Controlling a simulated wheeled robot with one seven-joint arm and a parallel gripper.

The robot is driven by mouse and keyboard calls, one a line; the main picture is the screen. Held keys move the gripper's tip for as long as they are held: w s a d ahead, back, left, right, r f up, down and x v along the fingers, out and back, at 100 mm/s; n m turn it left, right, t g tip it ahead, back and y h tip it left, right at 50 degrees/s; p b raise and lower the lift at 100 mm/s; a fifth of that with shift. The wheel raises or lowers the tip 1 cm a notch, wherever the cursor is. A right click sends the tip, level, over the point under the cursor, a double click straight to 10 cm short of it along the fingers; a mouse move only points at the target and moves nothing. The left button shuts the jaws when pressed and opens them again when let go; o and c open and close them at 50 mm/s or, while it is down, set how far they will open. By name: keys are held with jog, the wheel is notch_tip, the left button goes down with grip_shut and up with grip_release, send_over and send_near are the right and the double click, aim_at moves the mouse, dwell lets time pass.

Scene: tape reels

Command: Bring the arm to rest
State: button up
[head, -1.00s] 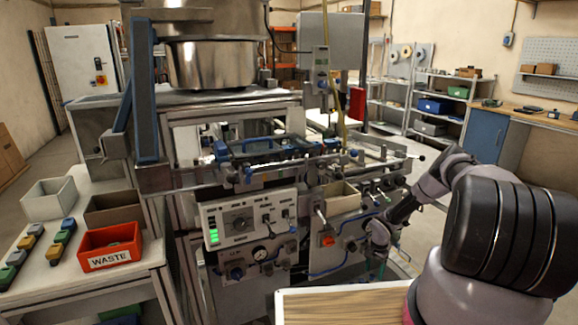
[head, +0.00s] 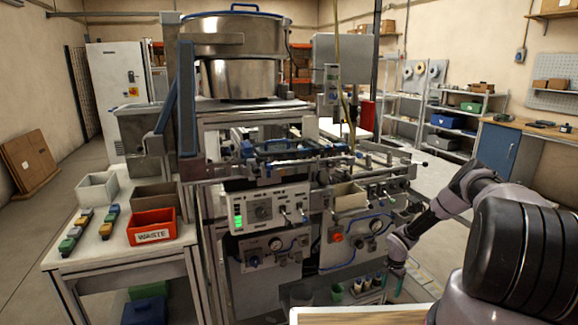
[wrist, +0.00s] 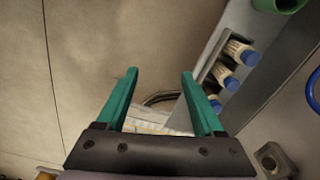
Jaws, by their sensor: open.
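My gripper (wrist: 160,85) shows in the wrist view with its two green fingers wide apart and nothing between them. It points down toward the bare floor. In the head view my gripper (head: 397,283) hangs at the end of my folded arm, low at the right front of the machine (head: 300,215). Several blue-capped pale bottles (wrist: 228,75) stand in a rack just right of the fingers in the wrist view, apart from them.
A green cup (wrist: 280,4) sits at the top right of the wrist view. A side table at left holds a red WASTE bin (head: 153,228) and a white bin (head: 97,192). A wood-topped board (head: 365,315) is at the bottom front. Floor right of the machine is open.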

jog(key=w+r+n+t+h, duration=0.1)
jog(key=w+r+n, duration=0.15)
jog(key=r, duration=1.55)
jog(key=w+r+n+h, duration=0.1)
jog(key=w+r, duration=0.3)
jog(key=r, duration=1.4)
jog(key=s+v, duration=0.2)
jog(key=v, duration=1.3)
jog(key=s+a+r+n+t, duration=0.1)
jog(key=s+a+r, duration=0.2)
jog(key=s+r, duration=0.55)
jog(key=s+a+r+n+t, duration=0.15)
jog(key=s+a+r, duration=0.25)
jog(key=s+r, duration=0.45)
jog(key=s+a+r+t+y, duration=0.1)
jog(key=s+a+r+y, duration=0.1)
jog(key=s, duration=0.7)
jog(key=s+a+r+n+t+y, duration=0.1)
jog(key=s+a+r, duration=0.3)
jog(key=s, duration=0.5)
notch_tip(320, 180, up, 3)
jog(key=shift+a+f+t+y, duration=0.1)
jog(key=shift+a+t+y, duration=0.25)
jog(key=shift+t+y, duration=0.35)
jog(key=shift+s, duration=0.1)
